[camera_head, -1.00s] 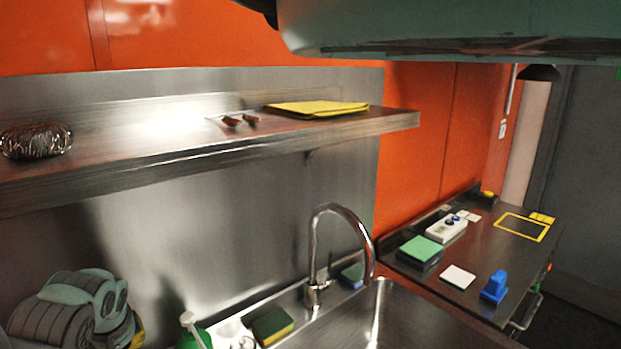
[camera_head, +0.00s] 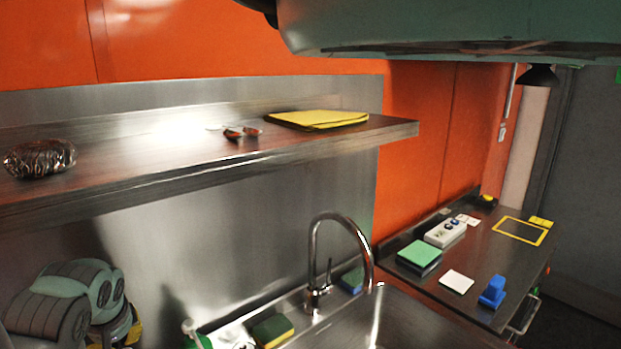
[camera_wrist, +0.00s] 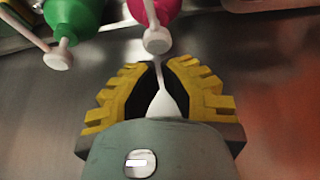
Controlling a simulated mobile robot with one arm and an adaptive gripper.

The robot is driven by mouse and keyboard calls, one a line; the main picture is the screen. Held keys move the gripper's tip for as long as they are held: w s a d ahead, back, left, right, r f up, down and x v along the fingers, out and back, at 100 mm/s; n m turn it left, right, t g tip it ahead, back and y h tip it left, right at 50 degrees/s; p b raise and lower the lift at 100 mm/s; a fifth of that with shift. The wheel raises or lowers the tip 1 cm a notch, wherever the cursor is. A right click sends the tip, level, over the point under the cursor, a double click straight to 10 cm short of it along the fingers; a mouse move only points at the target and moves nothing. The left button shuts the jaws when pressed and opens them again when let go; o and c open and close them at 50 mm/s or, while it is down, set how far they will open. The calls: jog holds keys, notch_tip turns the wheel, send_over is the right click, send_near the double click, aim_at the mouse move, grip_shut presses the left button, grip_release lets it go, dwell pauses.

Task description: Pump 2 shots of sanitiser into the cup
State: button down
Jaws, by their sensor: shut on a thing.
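In the wrist view, my gripper (camera_wrist: 158,70) has its yellow fingers around a pale, narrow white thing (camera_wrist: 164,104), which I cannot identify for sure. Ahead of the fingers are a green bottle (camera_wrist: 75,17) and a pink bottle (camera_wrist: 166,8), each with a white pump nozzle. The head view shows part of my gripper (camera_head: 128,334) at the lower left. Beside it is the green bottle (camera_head: 203,341) with its white pump, cut by the bottom edge. I cannot make out the cup for certain in either view.
A green-and-yellow sponge (camera_head: 272,330) lies near the sink (camera_head: 400,318) and tap (camera_head: 313,255). A steel shelf (camera_head: 190,155) runs above. The right counter (camera_head: 480,262) holds a white box (camera_head: 445,232), a green pad (camera_head: 420,253) and a blue object (camera_head: 492,292).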

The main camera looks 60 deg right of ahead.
jog(key=shift+f, duration=0.1)
dwell(0.3)
jog(key=shift+f+b, duration=2)
jog(key=shift+f, duration=0.1)
jog(key=shift+r, duration=0.15)
jog(key=shift+r+p, duration=1.1)
jog(key=shift+r, duration=1)
notch_tip(320, 180, up, 6)
jog(key=p, duration=0.6)
